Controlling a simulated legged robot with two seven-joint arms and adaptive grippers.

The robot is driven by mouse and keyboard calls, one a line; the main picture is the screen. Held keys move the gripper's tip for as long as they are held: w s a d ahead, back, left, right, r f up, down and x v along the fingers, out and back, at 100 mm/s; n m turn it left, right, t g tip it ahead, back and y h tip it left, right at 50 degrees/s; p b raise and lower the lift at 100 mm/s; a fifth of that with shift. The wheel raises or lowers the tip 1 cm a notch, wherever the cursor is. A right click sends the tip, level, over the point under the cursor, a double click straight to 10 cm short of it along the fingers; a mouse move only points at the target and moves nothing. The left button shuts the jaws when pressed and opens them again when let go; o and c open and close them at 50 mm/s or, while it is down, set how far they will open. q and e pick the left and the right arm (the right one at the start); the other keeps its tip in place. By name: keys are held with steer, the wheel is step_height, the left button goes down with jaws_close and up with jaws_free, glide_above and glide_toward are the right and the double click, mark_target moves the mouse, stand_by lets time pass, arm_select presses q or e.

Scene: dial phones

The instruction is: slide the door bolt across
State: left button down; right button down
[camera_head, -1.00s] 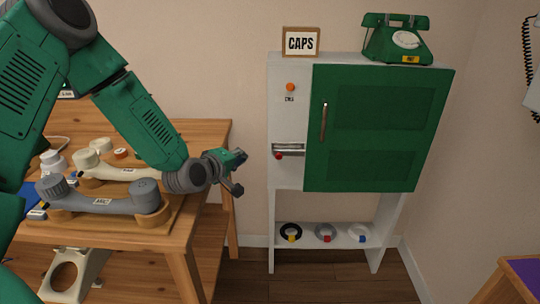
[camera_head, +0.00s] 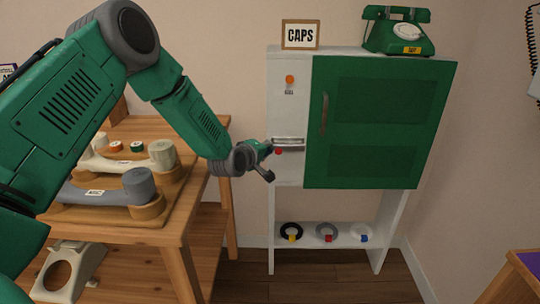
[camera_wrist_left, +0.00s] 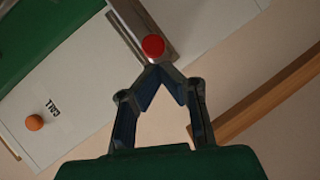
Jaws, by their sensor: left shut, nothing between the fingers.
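The door bolt (camera_head: 288,145) is a metal bar on the white left panel of the cabinet, beside the green door (camera_head: 378,125). A red knob (camera_head: 278,151) sits on it. In the left wrist view the bolt (camera_wrist_left: 135,25) runs diagonally at the top, with the red knob (camera_wrist_left: 153,46) just beyond my fingertips. My left gripper (camera_head: 269,161) is shut and empty, just left of the knob. In the left wrist view its fingertips (camera_wrist_left: 158,68) meet right at the knob's near edge; I cannot tell whether they touch it. My right gripper is not in view.
An orange button (camera_head: 289,79) is above the bolt, and a door handle (camera_head: 324,114) is on the door. A green phone (camera_head: 398,32) and a CAPS sign (camera_head: 300,35) stand on top. A wooden table (camera_head: 190,215) with handsets is at left. The lower shelf (camera_head: 340,239) holds rings.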

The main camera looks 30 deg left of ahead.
mark_target(292, 148)
arm_select(q)
steer(key=shift+w+d, duration=0.2)
steer(key=shift+d, duration=0.15)
steer(key=shift+f, duration=0.1)
steer(key=w+d, duration=0.1)
steer(key=d, duration=0.1)
steer(key=w+d, duration=0.1)
steer(key=shift+w+d, duration=0.2)
steer(key=shift+d, duration=0.15)
steer(key=shift+w+d, duration=0.15)
steer(key=shift+d, duration=0.15)
steer(key=shift+a, duration=0.1)
